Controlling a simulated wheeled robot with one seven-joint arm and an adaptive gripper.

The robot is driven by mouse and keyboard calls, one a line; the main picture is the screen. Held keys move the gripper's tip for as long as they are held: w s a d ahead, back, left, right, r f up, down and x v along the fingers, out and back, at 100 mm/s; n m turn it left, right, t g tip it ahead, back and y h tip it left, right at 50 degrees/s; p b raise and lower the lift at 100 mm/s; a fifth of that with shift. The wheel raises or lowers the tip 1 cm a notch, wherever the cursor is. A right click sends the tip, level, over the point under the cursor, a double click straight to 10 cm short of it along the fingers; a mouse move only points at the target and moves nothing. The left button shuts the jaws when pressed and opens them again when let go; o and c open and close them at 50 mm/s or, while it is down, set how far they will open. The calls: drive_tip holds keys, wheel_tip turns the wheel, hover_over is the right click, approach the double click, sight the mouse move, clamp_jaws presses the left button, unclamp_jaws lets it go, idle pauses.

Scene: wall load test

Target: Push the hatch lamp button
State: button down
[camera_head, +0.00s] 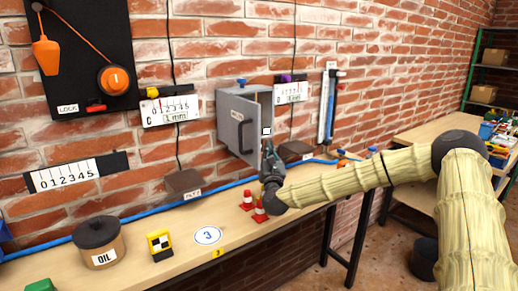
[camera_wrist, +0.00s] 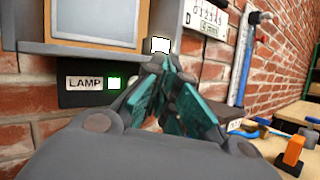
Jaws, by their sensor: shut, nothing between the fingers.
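The grey hatch box (camera_head: 238,120) hangs on the brick wall, its handled door at the front; its lower part also shows in the wrist view (camera_wrist: 85,48). Below it in the wrist view is a dark panel (camera_wrist: 70,99) with a LAMP label (camera_wrist: 85,83) and a small white square with a green glow (camera_wrist: 114,83). A white, dark-edged square (camera_wrist: 160,45) shows just above my fingertips; it also shows in the head view (camera_head: 267,131). My gripper (camera_wrist: 163,64) is shut and empty, right of the LAMP label; it also shows in the head view (camera_head: 268,155). I cannot tell whether it touches anything.
A workbench (camera_head: 130,262) runs below the wall. It carries red-and-white cones (camera_head: 259,212), an OIL pot (camera_head: 101,245) and a yellow block (camera_head: 160,244). A blue hose (camera_head: 140,215) runs along the wall. Numbered scales (camera_head: 170,110) hang beside the hatch.

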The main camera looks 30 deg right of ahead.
drive_tip(key=shift+s+d, duration=0.15)
drive_tip(key=shift+s, duration=2.15)
